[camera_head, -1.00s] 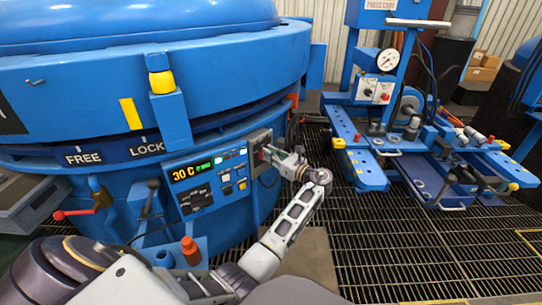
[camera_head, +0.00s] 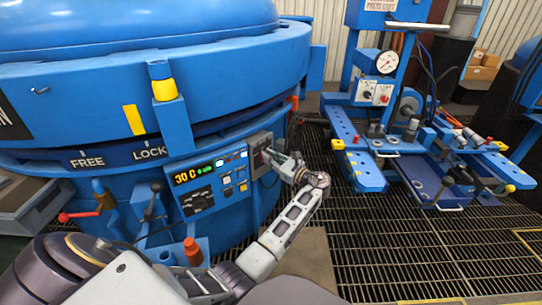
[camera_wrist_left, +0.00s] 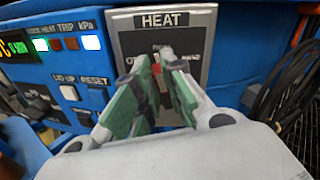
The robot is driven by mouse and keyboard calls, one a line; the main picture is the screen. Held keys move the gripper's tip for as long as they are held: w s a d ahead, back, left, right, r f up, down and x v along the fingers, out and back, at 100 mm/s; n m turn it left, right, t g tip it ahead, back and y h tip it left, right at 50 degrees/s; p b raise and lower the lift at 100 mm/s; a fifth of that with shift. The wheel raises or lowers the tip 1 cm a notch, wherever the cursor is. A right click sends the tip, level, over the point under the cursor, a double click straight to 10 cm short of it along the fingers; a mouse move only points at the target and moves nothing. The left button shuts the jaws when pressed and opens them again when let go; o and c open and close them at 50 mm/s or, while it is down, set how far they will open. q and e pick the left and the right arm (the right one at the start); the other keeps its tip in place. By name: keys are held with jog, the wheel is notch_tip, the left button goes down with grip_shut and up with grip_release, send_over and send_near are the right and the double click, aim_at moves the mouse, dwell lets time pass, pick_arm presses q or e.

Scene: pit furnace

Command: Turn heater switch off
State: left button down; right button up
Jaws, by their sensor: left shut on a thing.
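The heater switch panel is a grey plate (camera_wrist_left: 197,42) labelled HEAT. It also shows at the right end of the blue control box in the head view (camera_head: 256,139). The heater switch (camera_wrist_left: 157,74) has a reddish handle, mostly hidden between the fingers. My left gripper (camera_wrist_left: 158,64) is shut on the switch, its green-padded fingers on either side of the handle. The gripper is small and partly hidden in the head view (camera_head: 272,154). The exact angle of the switch cannot be told. My right gripper is not in view.
The control box shows an orange 30 C display (camera_head: 186,177). The LID UP and RESET buttons (camera_wrist_left: 70,92) lie left of the gripper. Black cables (camera_wrist_left: 283,80) hang to the right. A blue press cart (camera_head: 420,150) stands on the grating (camera_head: 400,240) to the right.

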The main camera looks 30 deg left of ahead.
pick_arm(q)
jog(key=shift+s+a+f+n+p, duration=0.15)
jog(key=shift+n+p, duration=0.15)
jog(key=shift+n, duration=0.9)
jog(key=shift+s+d+f+n+p, duration=0.1)
jog(key=shift+s+n+p, duration=0.15)
jog(key=shift+n, duration=0.95)
jog(key=shift+s+a+f+n+p, duration=0.1)
jog(key=shift+n+p, duration=0.25)
jog(key=shift+n, duration=0.85)
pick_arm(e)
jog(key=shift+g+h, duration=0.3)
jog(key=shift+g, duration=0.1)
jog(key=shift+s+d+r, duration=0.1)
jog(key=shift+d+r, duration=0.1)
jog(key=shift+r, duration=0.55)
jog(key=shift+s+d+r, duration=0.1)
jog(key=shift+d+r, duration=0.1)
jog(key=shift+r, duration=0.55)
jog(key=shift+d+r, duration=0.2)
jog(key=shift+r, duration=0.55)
pick_arm(q)
jog(key=c, duration=1.5)
grip_release()
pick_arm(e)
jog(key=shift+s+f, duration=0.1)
